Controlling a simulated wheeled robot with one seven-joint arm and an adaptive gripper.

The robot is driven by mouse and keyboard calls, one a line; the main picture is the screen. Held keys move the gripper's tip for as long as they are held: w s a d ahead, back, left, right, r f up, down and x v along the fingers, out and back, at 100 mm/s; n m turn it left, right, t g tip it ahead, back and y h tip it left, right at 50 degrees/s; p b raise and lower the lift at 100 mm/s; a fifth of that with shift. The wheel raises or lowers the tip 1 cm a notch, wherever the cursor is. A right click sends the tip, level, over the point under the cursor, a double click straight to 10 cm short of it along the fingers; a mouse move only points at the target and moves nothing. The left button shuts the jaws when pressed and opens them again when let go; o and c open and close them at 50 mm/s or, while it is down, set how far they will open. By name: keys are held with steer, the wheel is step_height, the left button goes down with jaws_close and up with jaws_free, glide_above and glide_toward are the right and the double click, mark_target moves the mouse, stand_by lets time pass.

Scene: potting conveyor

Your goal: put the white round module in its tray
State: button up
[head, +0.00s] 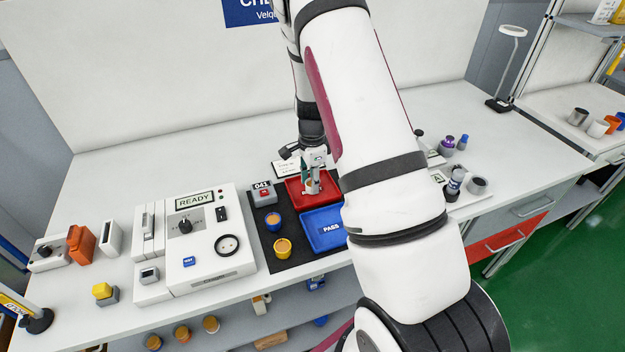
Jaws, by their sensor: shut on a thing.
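My gripper (312,187) is low over the red tray (293,192), shut on a small round piece with a tan top. It looks like the white round module (313,185), but the fingers hide most of it. I cannot tell whether it touches the tray floor. The blue tray marked PASS (322,230) lies just in front of the red tray, and my arm covers its right side. I see nothing in the visible part of the blue tray except its label.
An orange round module with a blue band (273,222) and a yellow one (283,247) stand on the black mat (262,244), left of the blue tray. My arm hides the bench's middle right.

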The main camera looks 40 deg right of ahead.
steer(key=shift+f, duration=0.15)
steer(key=o, duration=1.1)
steer(key=shift+o, duration=0.2)
step_height(320, 180, up, 12)
steer(key=b, duration=0.1)
steer(key=s+a+r+n+t, duration=0.1)
steer(key=s+a+r+n, duration=0.35)
steer(key=a+r, duration=0.4)
steer(key=s+a+r+n+t, duration=0.2)
steer(key=s+a+r+n, duration=0.3)
steer(key=s+n, duration=0.3)
steer(key=s+a+r+n+t, duration=0.2)
steer(key=s+a+r+n, duration=0.4)
steer(key=s, duration=0.5)
steer(key=n, duration=0.2)
steer(key=shift+n, duration=0.35)
